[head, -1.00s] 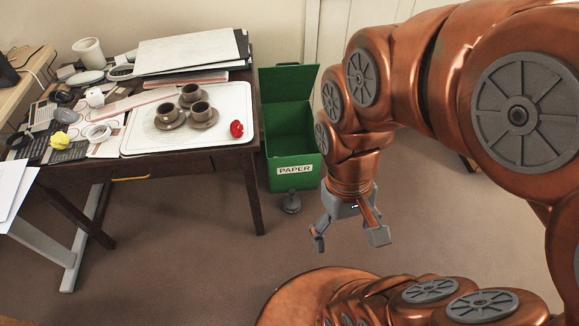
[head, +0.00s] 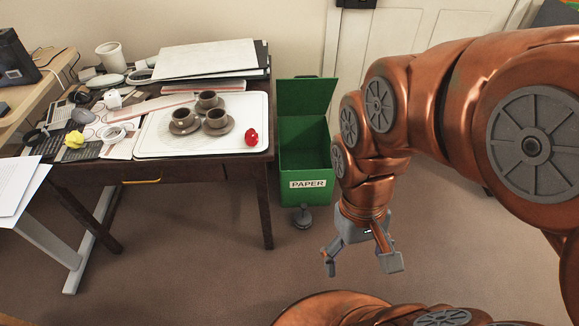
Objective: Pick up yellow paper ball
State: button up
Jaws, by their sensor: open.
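A yellow paper ball (head: 75,139), small and crumpled, lies near the left front part of the dark wooden desk (head: 215,168), on or beside dark flat items. My gripper (head: 362,266) is open and empty, hanging low over the floor, fingers pointing down. It is well to the right of the desk and in front of the green bin, far from the paper ball. Nothing hides the ball.
A white tray (head: 168,146) with brown cups (head: 216,119) and a red object (head: 251,137) sits right of the ball. A green bin (head: 303,165) labelled PAPER stands beside the desk. White sheets (head: 18,185) lie at the left edge. Open floor lies in front.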

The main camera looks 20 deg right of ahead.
aim_at(75, 139)
jog(key=u, duration=1.3)
jog(key=k, duration=0.6)
jog(key=u, duration=0.8)
jog(key=i, duration=1.7)
jog(key=z, duration=0.5)
